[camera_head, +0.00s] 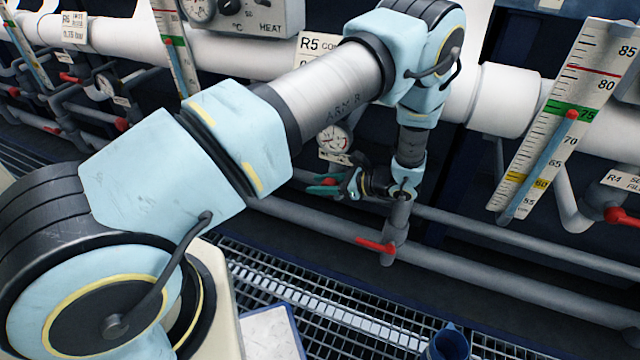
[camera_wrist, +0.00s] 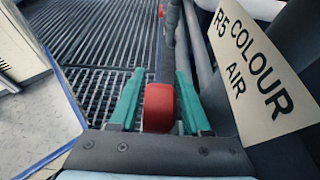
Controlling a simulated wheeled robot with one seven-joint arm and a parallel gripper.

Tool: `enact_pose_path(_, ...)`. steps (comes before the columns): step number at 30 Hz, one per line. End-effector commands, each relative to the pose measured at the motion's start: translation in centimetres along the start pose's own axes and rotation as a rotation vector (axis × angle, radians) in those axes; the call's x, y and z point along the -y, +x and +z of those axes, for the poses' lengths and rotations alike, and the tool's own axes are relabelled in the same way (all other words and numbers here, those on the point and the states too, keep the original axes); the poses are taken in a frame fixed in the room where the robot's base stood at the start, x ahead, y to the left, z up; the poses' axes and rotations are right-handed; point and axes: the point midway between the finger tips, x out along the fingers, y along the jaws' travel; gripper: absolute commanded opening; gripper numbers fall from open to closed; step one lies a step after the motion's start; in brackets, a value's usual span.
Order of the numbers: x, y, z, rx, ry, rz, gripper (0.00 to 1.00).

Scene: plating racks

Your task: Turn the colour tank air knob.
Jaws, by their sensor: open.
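The red colour air knob (camera_wrist: 159,107) sits between the two teal fingers of my gripper (camera_wrist: 160,76) in the wrist view. My gripper is open around it, with a narrow gap showing on each side. The "R5 COLOUR AIR" label (camera_wrist: 258,62) is to the right of the knob. In the head view my gripper (camera_head: 322,185) points left, under a round gauge, and a bit of the red knob (camera_head: 330,181) shows between the fingers. The rest of the knob is hidden there.
A red lever valve (camera_head: 376,245) is on the pipe below my gripper. The gauge (camera_head: 333,138) and pipes are close behind. A level scale (camera_head: 560,115) stands at the right. A blue cup-like container (camera_head: 447,343) is at the bottom, near the floor grating (camera_head: 330,315).

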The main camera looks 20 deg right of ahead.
Motion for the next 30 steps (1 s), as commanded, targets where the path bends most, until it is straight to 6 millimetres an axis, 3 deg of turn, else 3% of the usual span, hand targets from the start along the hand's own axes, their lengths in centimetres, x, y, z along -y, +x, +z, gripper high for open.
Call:
enact_pose_path(7,0.0,0.02,-0.01,0.0,0.0,0.0,0.45)
enact_pose_path(19,0.0,-0.01,-0.02,0.0,0.001,0.0,0.0)
enact_pose_path(30,0.01,-0.05,-0.1,0.014,0.001,-0.002,0.0)
